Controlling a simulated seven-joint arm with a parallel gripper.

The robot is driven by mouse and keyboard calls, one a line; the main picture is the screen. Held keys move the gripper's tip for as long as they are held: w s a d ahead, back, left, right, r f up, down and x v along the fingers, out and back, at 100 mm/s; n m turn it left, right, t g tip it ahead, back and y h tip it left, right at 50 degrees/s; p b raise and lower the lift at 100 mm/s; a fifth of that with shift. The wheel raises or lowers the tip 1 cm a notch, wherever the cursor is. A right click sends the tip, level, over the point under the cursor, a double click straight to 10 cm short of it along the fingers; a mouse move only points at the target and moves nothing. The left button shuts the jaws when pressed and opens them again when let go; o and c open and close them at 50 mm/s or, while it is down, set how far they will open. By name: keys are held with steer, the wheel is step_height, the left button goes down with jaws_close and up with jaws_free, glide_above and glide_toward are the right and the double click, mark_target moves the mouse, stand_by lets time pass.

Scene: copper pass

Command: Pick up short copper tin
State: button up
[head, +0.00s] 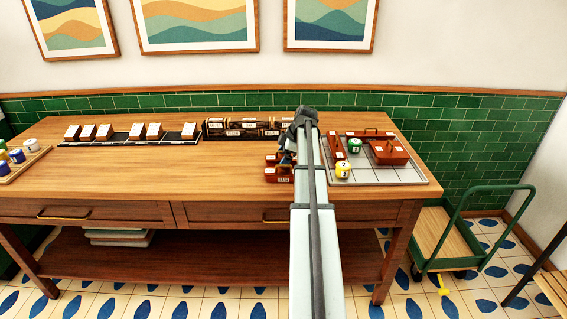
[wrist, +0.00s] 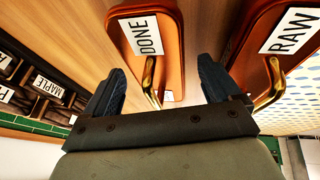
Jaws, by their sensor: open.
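My gripper (wrist: 161,68) is open and points down over the table, near two reddish-brown labelled pieces with brass handles. In the wrist view the piece marked DONE (wrist: 170,60) lies ahead, and its brass handle (wrist: 150,78) shows between my fingers, apart from both. The piece marked RAW (wrist: 262,28) is to the right, beyond my right finger. In the head view my arm hides most of my gripper (head: 288,155), and the RAW piece (head: 279,172) shows left of it. Reddish handled containers (head: 390,153) stand on a grey tray (head: 405,175). I cannot tell which thing is the short copper tin.
A yellow can (head: 343,169) and a green can (head: 355,145) stand on the grey tray. A dark labelled rack (head: 240,128) stands behind, left of my arm. White-topped blocks (head: 104,132) line the back. The table's left middle is clear. A green cart (head: 450,235) stands right.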

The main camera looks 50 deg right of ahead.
steer(key=shift+c, duration=0.2)
steer(key=c, duration=1.5)
